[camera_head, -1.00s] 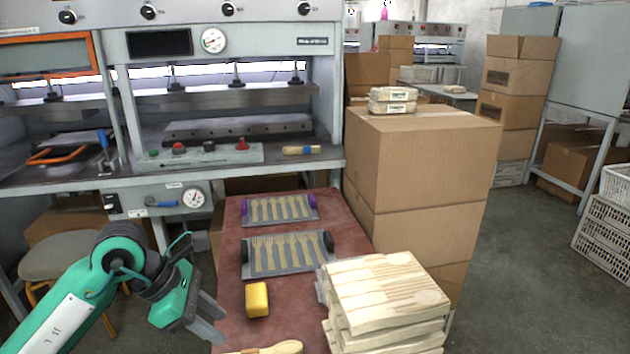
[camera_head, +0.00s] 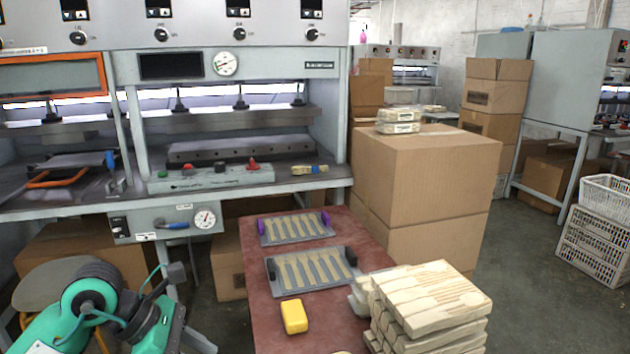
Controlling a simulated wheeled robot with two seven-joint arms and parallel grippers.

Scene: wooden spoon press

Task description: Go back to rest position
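My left gripper (camera_head: 198,342) is at the bottom left, beside the left edge of the red table (camera_head: 262,328). Its fingers are partly cut off by the picture's bottom edge, and I see nothing held in them. My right gripper is not in view. On the table lie two grey trays with rows of wooden spoons: a far one with purple ends (camera_head: 296,228) and a near one with black ends (camera_head: 312,269). The press (camera_head: 230,110) stands behind the table.
A yellow block (camera_head: 294,316) lies on the table's near part. Stacked wooden spoon packs (camera_head: 430,305) stand at its right side. A big cardboard box (camera_head: 425,180) stands behind them. A stool (camera_head: 55,285) is at the left.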

